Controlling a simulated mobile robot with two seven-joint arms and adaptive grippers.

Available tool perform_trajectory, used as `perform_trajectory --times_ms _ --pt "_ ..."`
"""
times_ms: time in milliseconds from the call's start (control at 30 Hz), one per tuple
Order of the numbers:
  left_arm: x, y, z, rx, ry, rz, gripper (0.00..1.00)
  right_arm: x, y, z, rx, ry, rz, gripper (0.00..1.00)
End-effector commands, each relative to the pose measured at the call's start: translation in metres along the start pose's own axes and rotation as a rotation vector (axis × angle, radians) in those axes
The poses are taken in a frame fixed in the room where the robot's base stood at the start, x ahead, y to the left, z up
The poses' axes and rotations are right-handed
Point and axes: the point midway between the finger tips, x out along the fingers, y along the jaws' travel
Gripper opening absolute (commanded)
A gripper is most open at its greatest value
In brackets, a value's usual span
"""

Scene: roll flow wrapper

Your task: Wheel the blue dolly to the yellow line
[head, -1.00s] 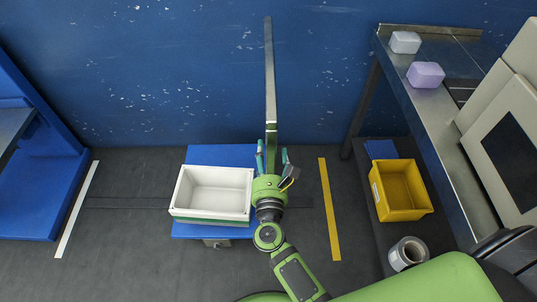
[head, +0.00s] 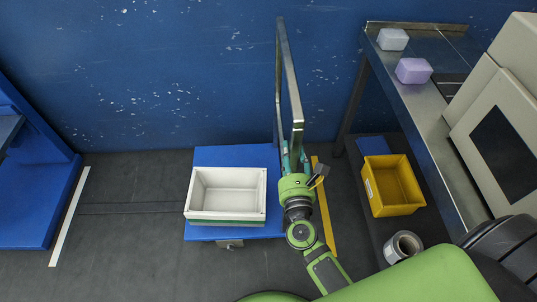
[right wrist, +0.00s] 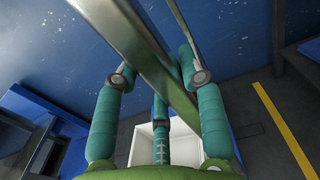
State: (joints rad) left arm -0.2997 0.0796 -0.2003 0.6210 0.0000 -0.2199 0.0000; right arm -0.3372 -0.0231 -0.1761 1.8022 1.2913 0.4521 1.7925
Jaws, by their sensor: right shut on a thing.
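The blue dolly (head: 235,155) stands on the dark floor with its tall metal push handle (head: 281,75) rising on its right side. A white crate (head: 225,217) sits on its deck. The yellow line (head: 327,222) lies on the floor to the right of the dolly, partly hidden by my right gripper and arm in the head view. In the right wrist view, floor shows between the deck and the yellow line (right wrist: 283,125). My right gripper (head: 293,158) is shut on the handle, which crosses between its teal fingers in the wrist view. My left gripper is not in view.
A white line (head: 70,215) and a blue rack (head: 40,195) lie to the left. A dark floor strip (head: 130,208) runs toward the dolly. At the right, a steel bench (head: 425,110) stands above a dark lower shelf with a yellow bin (head: 371,190) and a roll (head: 403,246).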

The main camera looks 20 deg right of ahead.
Motion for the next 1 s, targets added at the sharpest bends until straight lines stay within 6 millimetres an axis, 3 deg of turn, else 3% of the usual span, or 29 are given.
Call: perform_trajectory --times_ms 33,100,367,500,733,900,1000 --pt "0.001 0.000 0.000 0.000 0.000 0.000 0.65 0.001 -0.021 0.001 -0.008 -0.005 -0.013 0.00" --pt "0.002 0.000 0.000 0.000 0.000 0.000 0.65 0.001 -0.040 0.001 -0.010 -0.006 -0.012 0.00" --pt "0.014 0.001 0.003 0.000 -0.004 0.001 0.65 0.000 -0.110 -0.001 -0.008 -0.006 -0.009 0.00" --pt "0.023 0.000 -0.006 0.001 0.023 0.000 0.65 0.000 -0.143 -0.001 -0.008 -0.006 -0.008 0.00" --pt "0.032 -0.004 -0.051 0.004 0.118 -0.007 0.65 0.000 -0.183 0.000 -0.005 -0.006 -0.007 0.00" --pt "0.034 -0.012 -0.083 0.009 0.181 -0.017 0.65 0.000 -0.200 0.001 -0.004 -0.006 -0.006 0.00" --pt "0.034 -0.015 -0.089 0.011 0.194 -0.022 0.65 0.000 -0.204 0.001 -0.002 -0.005 -0.006 0.00"
